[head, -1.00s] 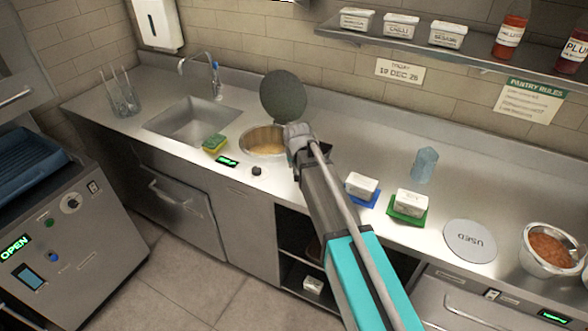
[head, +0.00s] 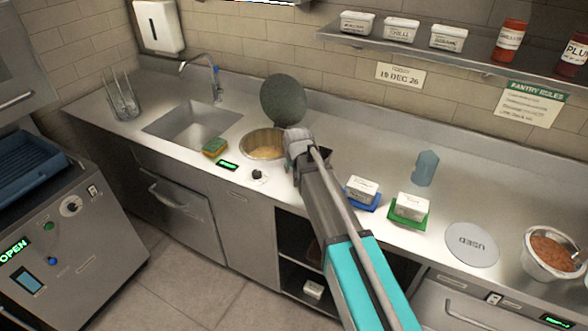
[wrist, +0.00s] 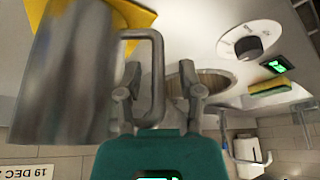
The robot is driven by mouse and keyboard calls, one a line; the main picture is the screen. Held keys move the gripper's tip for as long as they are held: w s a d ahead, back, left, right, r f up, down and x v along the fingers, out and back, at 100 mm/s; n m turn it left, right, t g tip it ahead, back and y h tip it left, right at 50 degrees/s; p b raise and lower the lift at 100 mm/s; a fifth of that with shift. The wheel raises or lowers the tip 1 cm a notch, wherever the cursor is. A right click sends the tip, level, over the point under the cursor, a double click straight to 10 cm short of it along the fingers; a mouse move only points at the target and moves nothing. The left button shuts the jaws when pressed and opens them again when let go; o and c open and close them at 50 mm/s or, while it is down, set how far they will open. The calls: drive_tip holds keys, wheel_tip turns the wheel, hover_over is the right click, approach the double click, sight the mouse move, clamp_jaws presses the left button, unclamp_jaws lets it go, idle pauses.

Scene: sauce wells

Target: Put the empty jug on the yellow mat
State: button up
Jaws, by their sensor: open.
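A grey metal jug (wrist: 75,75) fills the left of the wrist view, with its squared handle (wrist: 156,70) towards my gripper (wrist: 163,78). My gripper is open, and the handle lies between its fingers, close to the left one. The yellow mat (wrist: 137,18) shows on both sides of the jug's far end, so the jug appears to stand on it. Contact there cannot be seen clearly. In the head view my gripper (head: 300,143) is over the counter, right of the round pot well, and my arm hides the jug and mat. The jug's inside is not visible.
The pot well (head: 264,143) with its raised lid (head: 283,100) is just left of my gripper. White tubs stand on a blue mat (head: 360,203) and a green mat (head: 409,222) to the right. A blue translucent bottle (head: 425,168) stands behind them.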

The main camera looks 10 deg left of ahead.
drive_tip(key=shift+r, duration=0.15)
drive_tip(key=p+v, duration=1.1)
drive_tip(key=v, duration=0.1)
idle(0.6)
drive_tip(key=shift+d, duration=0.15)
idle(0.6)
drive_tip(key=s+d+m+g, duration=0.1)
drive_tip(key=s+d+g, duration=0.1)
drive_tip(key=s+d, duration=0.7)
drive_tip(key=s+d+f+m+g+h, duration=0.1)
drive_tip(key=s+d+m+g, duration=0.1)
drive_tip(key=s+d, duration=0.8)
drive_tip(key=d, duration=0.7)
drive_tip(key=shift+s+d+f, duration=0.15)
drive_tip(key=shift+d+f, duration=0.15)
